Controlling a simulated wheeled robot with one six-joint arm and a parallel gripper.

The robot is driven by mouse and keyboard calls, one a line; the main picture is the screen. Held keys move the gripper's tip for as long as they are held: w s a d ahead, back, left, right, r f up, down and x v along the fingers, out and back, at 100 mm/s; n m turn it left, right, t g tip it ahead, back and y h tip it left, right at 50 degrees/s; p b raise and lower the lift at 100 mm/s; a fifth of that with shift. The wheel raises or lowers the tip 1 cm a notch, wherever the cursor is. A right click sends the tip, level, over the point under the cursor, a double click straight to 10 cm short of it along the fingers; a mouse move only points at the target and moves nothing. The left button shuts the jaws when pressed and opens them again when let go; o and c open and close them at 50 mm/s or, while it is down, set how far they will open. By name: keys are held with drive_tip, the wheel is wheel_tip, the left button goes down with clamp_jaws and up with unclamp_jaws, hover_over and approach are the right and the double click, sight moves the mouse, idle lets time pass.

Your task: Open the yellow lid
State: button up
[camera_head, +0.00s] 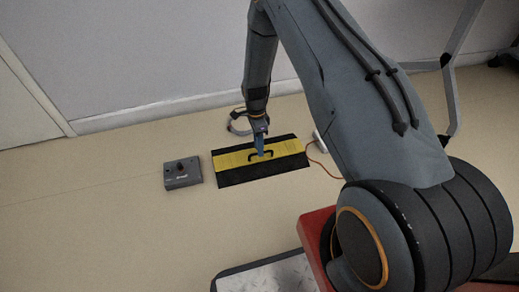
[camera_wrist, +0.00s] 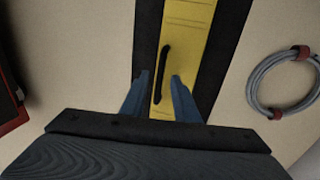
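The yellow lid (camera_head: 236,159) lies between black strips on a flat panel on the floor, with a dark handle (camera_head: 267,155) on it. In the wrist view the yellow lid (camera_wrist: 188,40) runs up the middle, and its black handle (camera_wrist: 163,72) stands slightly left of centre. My gripper (camera_head: 259,148) is over the lid beside the handle. In the wrist view my gripper (camera_wrist: 160,88) has its two blue fingers apart, with the near end of the handle between or just beyond the tips. Whether they touch it I cannot tell.
A grey box with a black knob (camera_head: 182,173) stands left of the panel. A small white object (camera_head: 320,142) with an orange cord is at the panel's right.

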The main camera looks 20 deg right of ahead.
drive_tip(key=shift+f, duration=0.4)
drive_tip(key=shift+s, duration=0.1)
drive_tip(key=shift+c, duration=0.3)
clamp_jaws()
drive_tip(key=shift+r, duration=0.1)
